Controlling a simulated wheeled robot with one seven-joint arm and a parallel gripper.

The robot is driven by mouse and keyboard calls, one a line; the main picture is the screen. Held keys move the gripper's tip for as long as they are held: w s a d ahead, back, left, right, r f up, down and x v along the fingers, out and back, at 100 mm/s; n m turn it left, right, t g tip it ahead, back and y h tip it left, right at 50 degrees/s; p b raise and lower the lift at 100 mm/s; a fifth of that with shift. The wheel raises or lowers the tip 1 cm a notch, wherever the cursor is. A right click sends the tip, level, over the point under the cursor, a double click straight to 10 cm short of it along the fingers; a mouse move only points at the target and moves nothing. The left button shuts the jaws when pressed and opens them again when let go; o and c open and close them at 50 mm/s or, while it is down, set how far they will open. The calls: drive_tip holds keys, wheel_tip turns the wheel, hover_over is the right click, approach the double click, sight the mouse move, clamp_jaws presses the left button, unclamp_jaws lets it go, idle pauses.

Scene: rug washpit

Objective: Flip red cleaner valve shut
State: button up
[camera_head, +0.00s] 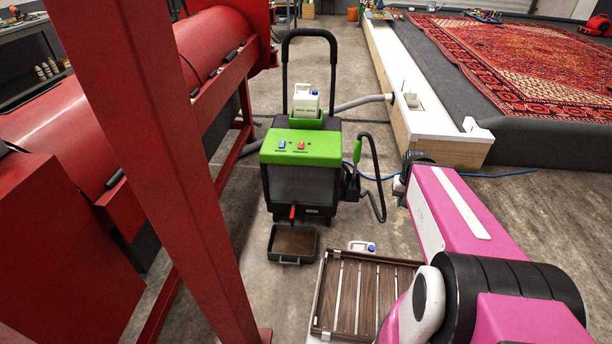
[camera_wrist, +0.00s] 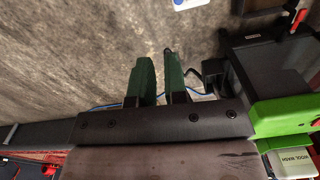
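The cleaner (camera_head: 300,150) is a black machine with a green top and a tall black handle, standing on the floor ahead. Its red valve lever (camera_head: 292,212) sticks out low on the front, above a black tray (camera_head: 273,258). In the wrist view the cleaner's green top (camera_wrist: 285,118) is at the right, and the red lever (camera_wrist: 298,18) shows near the top right corner. My gripper (camera_wrist: 161,80) has two green fingers with a gap between them and nothing in it. It is apart from the lever, to its left in the wrist view.
A red frame post (camera_head: 165,150) and red drum stand left of the cleaner. A slatted wooden crate (camera_head: 316,300) and a white bottle (camera_head: 362,247) lie in front, right of the tray. A black hose (camera_head: 378,180) loops beside the cleaner. A patterned rug (camera_head: 530,70) is far right.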

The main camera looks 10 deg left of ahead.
drive_tip(key=w+a+f+y, duration=0.1)
drive_tip(key=w+a+f, duration=0.2)
drive_tip(key=a+f, duration=0.1)
drive_tip(key=w+a+f+y, duration=0.2)
drive_tip(key=w+a+f, duration=0.2)
drive_tip(key=a, duration=0.1)
drive_tip(key=w+a+f+n+y, duration=0.1)
drive_tip(key=w+a+f, duration=0.2)
drive_tip(key=a+f, duration=0.1)
drive_tip(key=shift+w+a+f+g+y, duration=0.2)
drive_tip(key=shift+a+f+g+y, duration=0.15)
drive_tip(key=shift+a, duration=0.3)
clamp_jaws()
drive_tip(key=w+a+f+y, duration=0.2)
drive_tip(key=w+a+f, duration=0.1)
drive_tip(key=a+f, duration=0.3)
drive_tip(key=w+a+f+y, duration=0.2)
drive_tip(key=w+a+f, duration=0.1)
drive_tip(key=a+f, duration=0.4)
drive_tip(key=shift+a, duration=0.95)
drive_tip(key=shift+f+y, duration=0.1)
drive_tip(key=shift+y, duration=0.15)
approach(293, 212)
drive_tip(key=s+a+f, duration=0.2)
drive_tip(key=a+f, duration=0.2)
drive_tip(key=f, duration=0.2)
drive_tip(key=shift+f, duration=0.2)
drive_tip(key=shift+s, duration=0.15)
